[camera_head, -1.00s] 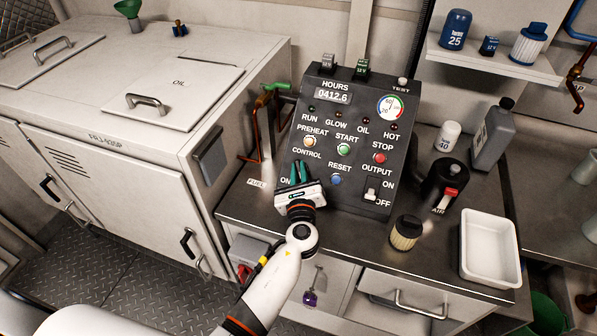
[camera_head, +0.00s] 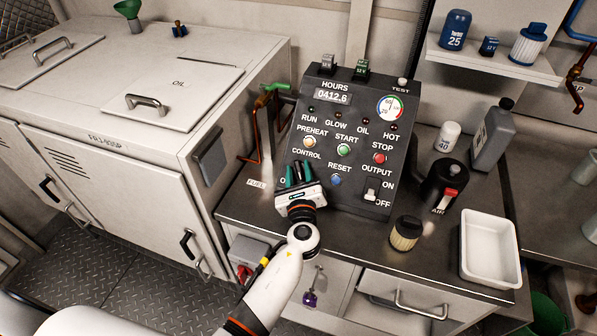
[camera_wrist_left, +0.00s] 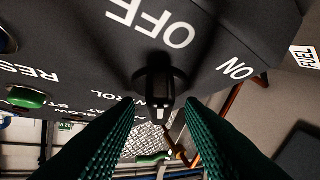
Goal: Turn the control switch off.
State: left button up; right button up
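The dark control panel (camera_head: 350,130) stands on the counter, with its CONTROL label (camera_head: 307,154) at the lower left. My left gripper (camera_head: 299,172) is in front of the control switch and hides it in the head view. In the left wrist view, the black control switch (camera_wrist_left: 160,85) has a pale mark and sits below the OFF label (camera_wrist_left: 150,20), with the ON label (camera_wrist_left: 236,69) to the right. The open green fingers (camera_wrist_left: 160,110) show on either side of it, with gaps. My right gripper is not in view.
The panel also has a RESET button (camera_head: 336,180) close to the gripper and an output switch (camera_head: 372,190) farther right.

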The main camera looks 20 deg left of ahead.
pick_arm(q)
jog(key=b+v, duration=0.2)
jog(key=v, duration=0.8)
jog(key=shift+s+d+f, duration=0.1)
jog(key=shift+s+f, duration=0.05)
jog(key=shift+s, duration=0.1)
jog(key=shift+s+d, duration=0.25)
jog(key=shift+s, duration=0.45)
jog(key=shift+a, duration=0.1)
